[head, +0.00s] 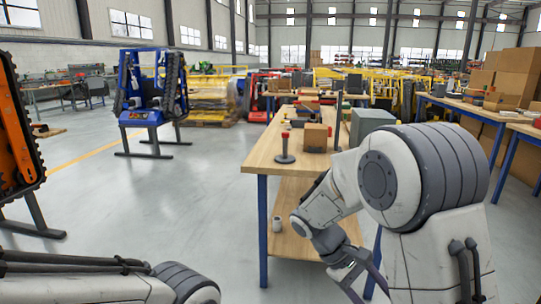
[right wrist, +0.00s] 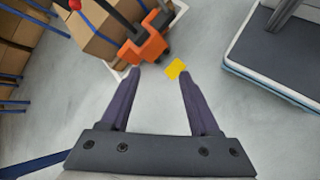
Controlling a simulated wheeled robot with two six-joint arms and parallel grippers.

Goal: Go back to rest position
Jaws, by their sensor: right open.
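My right gripper (head: 366,284) hangs low beside the wooden workbench in the head view, partly cut off by the lower part of my right arm. In the right wrist view its two dark fingers (right wrist: 158,76) are spread apart, with only floor and background between them. It holds nothing. My left arm lies along the bottom left edge of the head view; its gripper is not in view.
The wooden workbench (head: 262,157) stands ahead with boxes on top. A blue tracked carrier (head: 146,117) and an orange one (head: 16,135) stand left. The floor between is clear. An orange machine part (right wrist: 143,50) and boxes (right wrist: 95,28) show in the wrist view.

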